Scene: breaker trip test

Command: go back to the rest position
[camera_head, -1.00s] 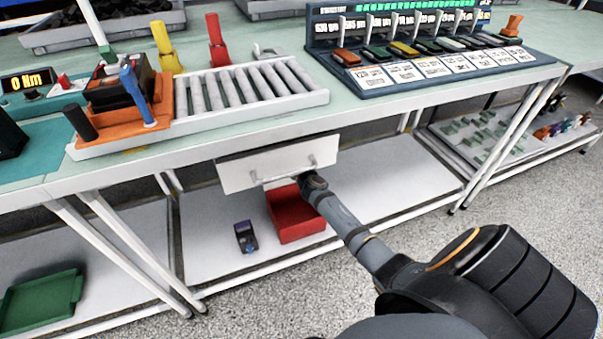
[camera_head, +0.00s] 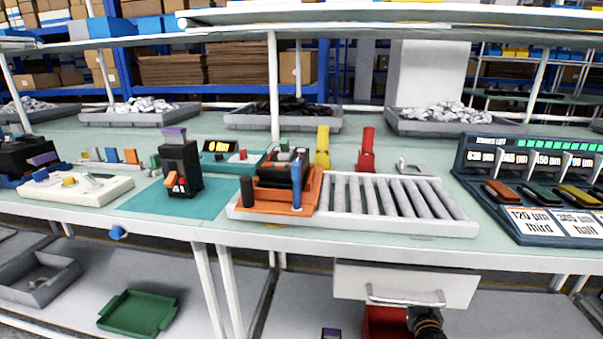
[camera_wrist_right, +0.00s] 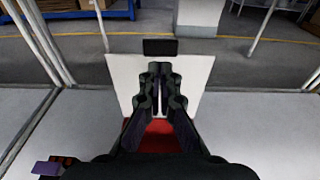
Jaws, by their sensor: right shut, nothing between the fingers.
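My right gripper (camera_wrist_right: 160,72) is shut and empty in the right wrist view. It points at the white drawer front (camera_head: 405,284) below the bench, whose panel also fills the middle of the right wrist view (camera_wrist_right: 198,75). In the head view only the dark end of my right arm shows at the bottom edge, just below the drawer's bar handle (camera_head: 405,299). Whether the gripper touches the panel cannot be told. My left gripper is not in view.
A red bin (camera_head: 385,324) sits below the drawer, partly hidden by my arm. A purple-topped device (camera_wrist_right: 48,167) lies on the lower shelf. The bench above holds a roller track (camera_head: 395,202), an orange fixture (camera_head: 275,200), a black breaker (camera_head: 181,166) and a label rack (camera_head: 530,190).

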